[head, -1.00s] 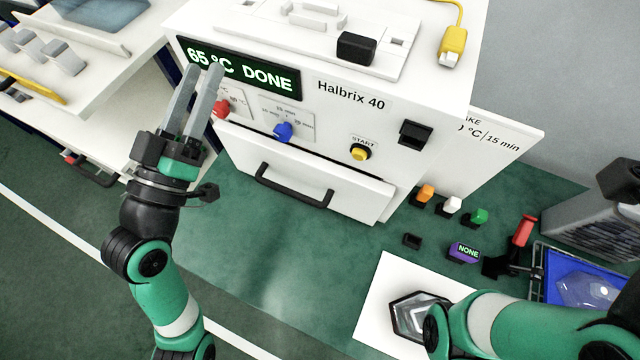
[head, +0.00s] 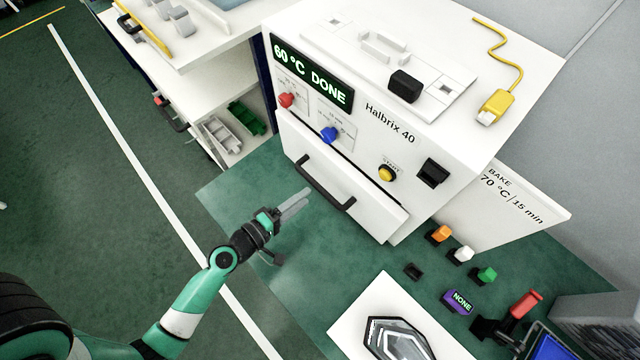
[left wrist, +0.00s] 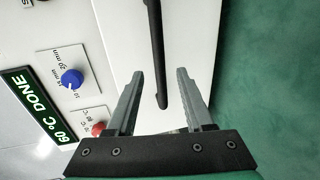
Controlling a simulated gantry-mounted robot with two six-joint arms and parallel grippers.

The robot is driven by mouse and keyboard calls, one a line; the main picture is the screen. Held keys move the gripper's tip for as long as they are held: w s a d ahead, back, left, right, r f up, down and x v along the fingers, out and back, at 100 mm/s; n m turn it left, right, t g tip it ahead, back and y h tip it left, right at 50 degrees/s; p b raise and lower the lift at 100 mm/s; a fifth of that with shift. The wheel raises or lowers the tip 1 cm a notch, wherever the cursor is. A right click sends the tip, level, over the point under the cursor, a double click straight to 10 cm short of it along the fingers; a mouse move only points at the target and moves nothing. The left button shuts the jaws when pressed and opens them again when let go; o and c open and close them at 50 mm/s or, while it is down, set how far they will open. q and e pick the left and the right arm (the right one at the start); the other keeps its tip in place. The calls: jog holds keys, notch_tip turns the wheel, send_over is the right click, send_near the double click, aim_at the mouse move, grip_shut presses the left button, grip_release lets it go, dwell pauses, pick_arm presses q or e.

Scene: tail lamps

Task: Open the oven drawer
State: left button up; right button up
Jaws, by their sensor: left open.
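The white oven (head: 420,120) labelled Halbrix 40 stands on the green bench, and its display reads 60 °C DONE. Its drawer (head: 375,215) looks shut and has a black bar handle (head: 324,184). My left gripper (head: 300,200) is open and empty, in front of the handle's left part and apart from it. The red knob (head: 286,100), blue knob (head: 330,135) and yellow start button (head: 387,174) sit above the drawer. My right gripper is not in view.
A card (head: 510,195) reading BAKE 70 °C/15 min stands right of the oven. The bench before the drawer is clear.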

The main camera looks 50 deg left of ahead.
aim_at(317, 189)
pick_arm(q)
jog(key=x, duration=0.6)
jog(key=shift+w, duration=0.35)
jog(key=shift+c, duration=0.2)
grip_shut()
dwell(0.8)
